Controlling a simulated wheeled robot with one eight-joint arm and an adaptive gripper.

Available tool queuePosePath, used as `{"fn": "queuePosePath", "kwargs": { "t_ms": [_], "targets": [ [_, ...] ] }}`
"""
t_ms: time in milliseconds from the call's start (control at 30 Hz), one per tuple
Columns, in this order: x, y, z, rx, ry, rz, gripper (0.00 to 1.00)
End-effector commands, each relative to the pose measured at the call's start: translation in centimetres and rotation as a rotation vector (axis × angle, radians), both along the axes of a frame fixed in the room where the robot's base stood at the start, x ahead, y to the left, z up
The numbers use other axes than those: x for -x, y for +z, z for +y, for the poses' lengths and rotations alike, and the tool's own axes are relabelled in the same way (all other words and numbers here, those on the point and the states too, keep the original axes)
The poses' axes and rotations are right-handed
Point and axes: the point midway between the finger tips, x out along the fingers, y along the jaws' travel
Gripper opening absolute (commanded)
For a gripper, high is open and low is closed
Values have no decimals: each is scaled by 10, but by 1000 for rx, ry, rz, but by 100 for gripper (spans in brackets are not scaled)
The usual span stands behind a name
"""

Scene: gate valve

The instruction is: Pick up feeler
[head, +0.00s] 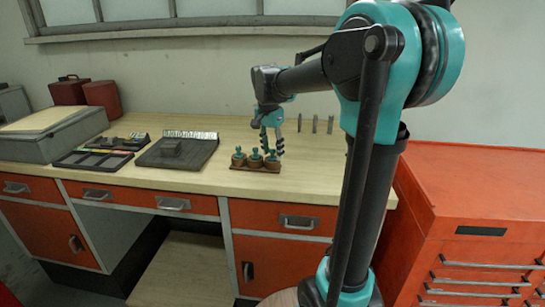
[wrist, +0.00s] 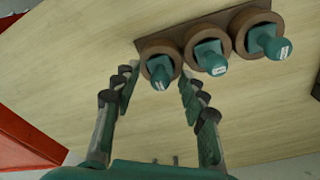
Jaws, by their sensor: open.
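Nothing in view can be read as a feeler by name. Three teal-knobbed pieces with small white labels, too small to read, sit in round brown holders on a brown rack (head: 254,168). In the wrist view, the left piece (wrist: 160,71), middle piece (wrist: 211,58) and right piece (wrist: 268,42) stand in a row along the rack. My gripper (head: 271,148) points down at the rack's right end in the head view. It is open and empty. In the wrist view my gripper (wrist: 156,92) has its fingers on either side of the left piece; contact cannot be told.
Several thin grey pieces (head: 315,125) stand behind the gripper near the wall. A dark tray (head: 178,152) and a flat case (head: 95,158) lie to the left on the workbench (head: 232,185). A red tool cabinet (head: 470,205) stands right. Bare bench lies around the rack.

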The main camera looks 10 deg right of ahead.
Motion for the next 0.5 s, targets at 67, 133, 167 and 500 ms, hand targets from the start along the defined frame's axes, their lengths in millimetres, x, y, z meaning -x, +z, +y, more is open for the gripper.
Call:
{"fn": "queuePosePath", "kwargs": {
  "t_ms": [67,133,167,500],
  "targets": [
    [0,-2,0,0,0,0,43],
    [0,-2,0,0,0,0,43],
    [0,-2,0,0,0,0,43],
    [0,-2,0,0,0,0,9]
  ]
}}
